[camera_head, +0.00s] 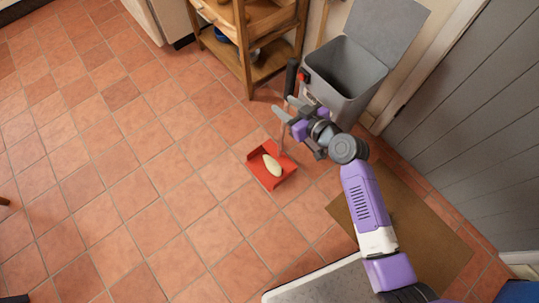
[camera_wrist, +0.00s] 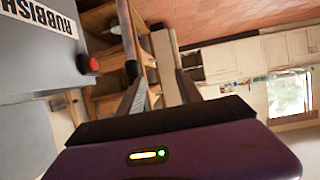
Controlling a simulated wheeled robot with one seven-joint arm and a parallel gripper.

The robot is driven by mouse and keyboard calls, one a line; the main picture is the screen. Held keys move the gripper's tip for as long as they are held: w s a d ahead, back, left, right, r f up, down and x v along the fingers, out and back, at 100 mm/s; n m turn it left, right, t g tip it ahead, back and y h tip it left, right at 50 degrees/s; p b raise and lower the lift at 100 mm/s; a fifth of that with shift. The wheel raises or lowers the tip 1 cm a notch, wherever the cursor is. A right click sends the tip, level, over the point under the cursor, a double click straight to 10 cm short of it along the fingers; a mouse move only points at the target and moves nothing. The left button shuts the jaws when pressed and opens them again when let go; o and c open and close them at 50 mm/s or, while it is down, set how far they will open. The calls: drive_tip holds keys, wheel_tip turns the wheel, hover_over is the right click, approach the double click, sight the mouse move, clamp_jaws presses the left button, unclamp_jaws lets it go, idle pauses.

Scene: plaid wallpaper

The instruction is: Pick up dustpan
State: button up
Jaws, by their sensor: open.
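A red dustpan (camera_head: 265,179) lies on the tiled floor in the head view, with a pale oval object (camera_head: 272,165) in its tray. Its long upright handle, with a black grip (camera_head: 291,76) at the top, rises beside the bin. My gripper (camera_head: 287,106) is open at the handle, below the black grip, and partly covers the shaft. In the wrist view my gripper (camera_wrist: 158,82) has its fingers apart.
A grey bin (camera_head: 345,75) with its lid raised stands just behind my gripper; its RUBBISH label (camera_wrist: 40,14) shows in the wrist view. A wooden shelf (camera_head: 247,65) stands to the left of the bin. A brown mat (camera_head: 430,225) lies at right.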

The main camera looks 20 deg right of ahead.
drive_tip(key=m+h+b, duration=0.1)
drive_tip(key=m+b, duration=0.1)
drive_tip(key=b, duration=0.7)
approach(287, 108)
wheel_tip(287, 108, down, 2)
drive_tip(key=w, duration=0.3)
drive_tip(key=shift+b+x, duration=1.2)
drive_tip(key=shift+x, duration=2.65)
drive_tip(key=shift+s+f, duration=0.1)
clamp_jaws()
